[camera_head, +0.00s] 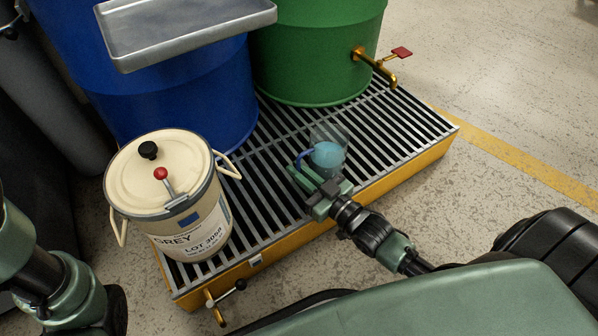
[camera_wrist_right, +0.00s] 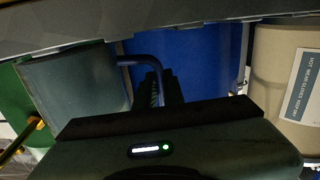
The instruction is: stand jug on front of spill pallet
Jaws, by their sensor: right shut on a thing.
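The jug (camera_head: 329,152) is a small see-through vessel with pale blue contents and a blue handle. It is upright over the front right part of the spill pallet (camera_head: 395,165), which has a grey slatted grate and yellow sides. I cannot tell whether its base touches the grate. My right gripper (camera_head: 312,180) is shut on the jug's handle from the front. In the right wrist view the jug (camera_wrist_right: 75,85) is left of the fingers (camera_wrist_right: 157,90), with its handle running between them. Only links of my left arm show at the lower left; its gripper is out of view.
A cream lidded pail (camera_head: 185,200) stands on the pallet's front left. A blue drum (camera_head: 170,100) and a green drum (camera_head: 310,60) with a brass tap (camera_head: 378,68) stand behind. A metal tray (camera_head: 185,25) is above the blue drum. Bare grate lies between pail and jug.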

